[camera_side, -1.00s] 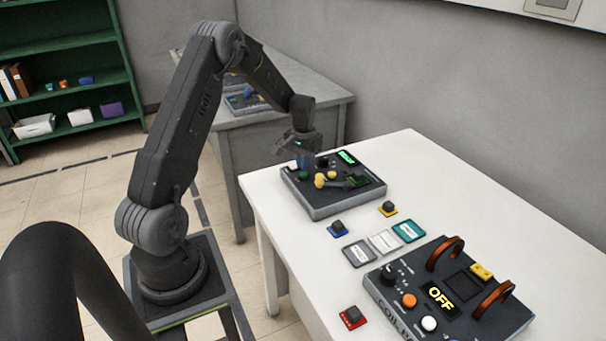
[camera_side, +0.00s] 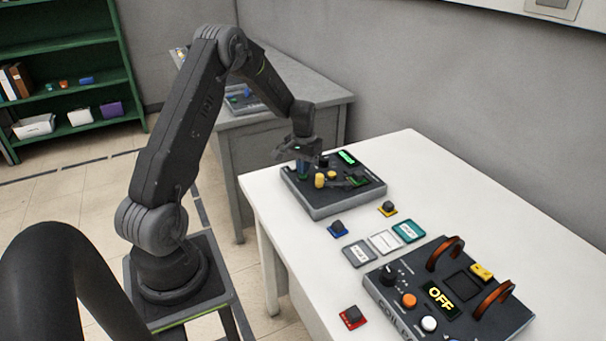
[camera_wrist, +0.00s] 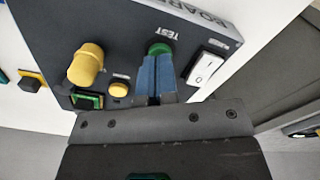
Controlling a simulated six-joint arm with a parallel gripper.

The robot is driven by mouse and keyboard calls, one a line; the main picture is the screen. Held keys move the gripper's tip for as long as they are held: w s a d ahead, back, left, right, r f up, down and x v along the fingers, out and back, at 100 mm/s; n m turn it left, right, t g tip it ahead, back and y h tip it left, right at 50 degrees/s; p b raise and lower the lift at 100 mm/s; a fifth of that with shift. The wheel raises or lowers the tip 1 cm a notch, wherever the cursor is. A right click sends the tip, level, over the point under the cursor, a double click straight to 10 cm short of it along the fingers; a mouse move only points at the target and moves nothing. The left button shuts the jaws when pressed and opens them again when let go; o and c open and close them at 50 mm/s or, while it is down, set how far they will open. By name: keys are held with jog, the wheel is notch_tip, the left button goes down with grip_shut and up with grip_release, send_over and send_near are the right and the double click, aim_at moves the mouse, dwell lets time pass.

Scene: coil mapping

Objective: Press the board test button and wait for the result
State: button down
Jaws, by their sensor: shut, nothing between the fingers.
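The dark board tester (camera_side: 335,203) sits on the far end of the white table. Its green test button (camera_wrist: 160,47), below the word TEST, shows in the wrist view just beyond my fingertips. My gripper (camera_wrist: 155,62) is shut and empty, its blue fingers side by side and overlapping the button's near edge. Contact looks likely, but I cannot tell whether the button is pushed in. In the side view my gripper (camera_side: 303,177) is low over the tester's left side and hides the button. A small display (camera_side: 347,158) on the tester glows green; its text is unreadable.
Near my fingers are a white rocker switch (camera_wrist: 206,68), a yellow knob (camera_wrist: 86,64) and a small yellow button (camera_wrist: 119,89). Nearer on the table are colored pads (camera_side: 384,242) and a coil unit (camera_side: 450,300) showing OFF.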

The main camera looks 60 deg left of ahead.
jog(key=shift+f, duration=0.55)
dwell(0.4)
jog(key=shift+r, duration=3.2)
